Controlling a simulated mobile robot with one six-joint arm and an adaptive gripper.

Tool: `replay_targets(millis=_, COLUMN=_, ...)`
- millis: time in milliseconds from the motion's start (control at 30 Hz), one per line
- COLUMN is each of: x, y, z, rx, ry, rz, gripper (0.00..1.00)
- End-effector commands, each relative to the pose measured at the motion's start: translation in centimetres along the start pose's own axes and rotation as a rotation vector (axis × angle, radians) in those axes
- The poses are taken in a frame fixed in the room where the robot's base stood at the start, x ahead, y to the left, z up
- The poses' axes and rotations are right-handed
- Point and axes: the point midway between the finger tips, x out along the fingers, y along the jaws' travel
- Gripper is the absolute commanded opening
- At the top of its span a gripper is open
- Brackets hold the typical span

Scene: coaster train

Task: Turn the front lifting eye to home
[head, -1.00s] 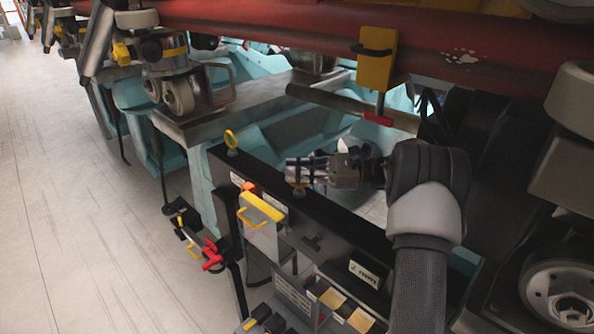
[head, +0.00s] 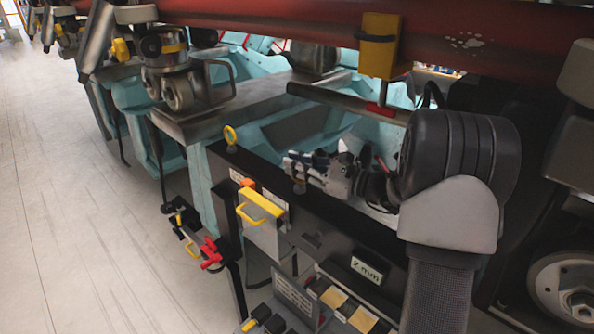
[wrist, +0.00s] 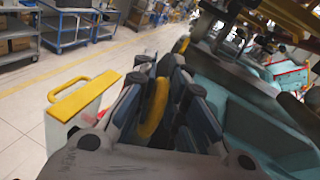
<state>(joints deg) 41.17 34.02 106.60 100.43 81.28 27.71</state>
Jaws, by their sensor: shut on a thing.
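A yellow lifting eye (wrist: 153,107) stands between the two dark fingers of my gripper (wrist: 152,100) in the wrist view. The fingers are shut on its ring. In the head view my gripper (head: 300,164) lies over the near end of a black beam, and the fingers hide the ring; the eye's grey base (head: 299,187) shows below them. A second yellow lifting eye (head: 231,136) stands upright on the beam's far corner, apart from my gripper. I cannot tell from a label which eye is the front one.
A yellow handle (head: 260,205) on a pale box hangs on the black beam (head: 345,228). A "2 mm" label (head: 367,269) is on its face. A red tube (head: 300,22) with a yellow bracket (head: 379,45) runs above my arm. Clear floor (head: 60,220) lies left.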

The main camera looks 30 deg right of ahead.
Motion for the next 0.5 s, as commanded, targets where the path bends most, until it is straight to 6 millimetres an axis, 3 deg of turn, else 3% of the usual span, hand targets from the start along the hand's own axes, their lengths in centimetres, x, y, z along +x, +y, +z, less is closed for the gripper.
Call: replay_targets(millis=500, x=-0.04, y=-0.33, z=0.19, rx=-0.004, ry=0.035, rz=-0.221, gripper=0.00)
